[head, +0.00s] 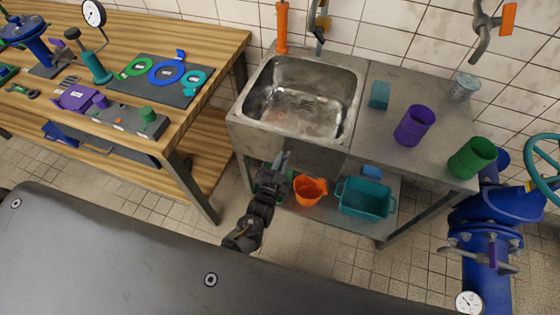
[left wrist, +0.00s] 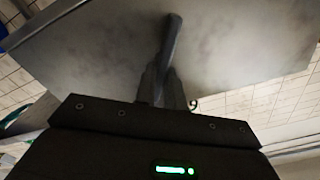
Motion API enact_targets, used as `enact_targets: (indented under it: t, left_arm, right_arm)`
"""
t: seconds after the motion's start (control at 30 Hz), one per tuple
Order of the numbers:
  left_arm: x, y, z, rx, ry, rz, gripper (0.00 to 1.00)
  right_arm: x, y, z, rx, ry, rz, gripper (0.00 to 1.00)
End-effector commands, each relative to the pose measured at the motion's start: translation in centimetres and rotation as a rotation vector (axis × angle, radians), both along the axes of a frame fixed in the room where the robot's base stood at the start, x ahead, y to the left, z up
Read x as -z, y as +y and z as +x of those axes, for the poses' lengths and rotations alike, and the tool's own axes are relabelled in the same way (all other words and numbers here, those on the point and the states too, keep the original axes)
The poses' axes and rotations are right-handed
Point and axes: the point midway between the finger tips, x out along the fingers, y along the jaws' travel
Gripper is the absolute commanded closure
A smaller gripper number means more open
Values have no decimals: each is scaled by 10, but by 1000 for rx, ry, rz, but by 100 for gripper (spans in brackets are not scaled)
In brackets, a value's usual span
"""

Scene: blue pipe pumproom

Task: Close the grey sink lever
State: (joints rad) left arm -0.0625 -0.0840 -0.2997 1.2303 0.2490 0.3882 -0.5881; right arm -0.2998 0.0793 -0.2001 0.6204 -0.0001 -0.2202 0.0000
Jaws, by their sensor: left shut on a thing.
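My left gripper (head: 281,164) is in front of the sink cabinet's front face, below the basin's near rim. In the left wrist view, its fingers (left wrist: 168,88) are shut on a dark grey bar, the grey sink lever (left wrist: 173,38), which points away from the jaws towards a grey metal panel. In the head view the gripper and arm mostly hide the lever. The steel sink (head: 303,98) stands against the tiled wall with a tap (head: 318,22) at its back. My right gripper is not in view.
An orange bucket (head: 310,191) and a teal crate (head: 364,200) sit on the shelf below. Purple (head: 414,125) and green (head: 472,157) cups stand on the counter. A wooden workbench (head: 190,50) is left; blue pipework (head: 486,240) is right.

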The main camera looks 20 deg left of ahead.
Motion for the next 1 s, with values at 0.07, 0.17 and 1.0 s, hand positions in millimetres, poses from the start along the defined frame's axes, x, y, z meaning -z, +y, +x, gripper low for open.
enact_targets:
  t: [0.07,0.17,1.0]
  left_arm:
    - [1,-1,0,2,-4,74,100]
    - [2,-2,0,2,-11,169,100]
    - [11,-7,-1,1,-53,852,100]
  right_arm:
    - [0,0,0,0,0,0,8]
    - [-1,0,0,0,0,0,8]
    - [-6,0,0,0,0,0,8]
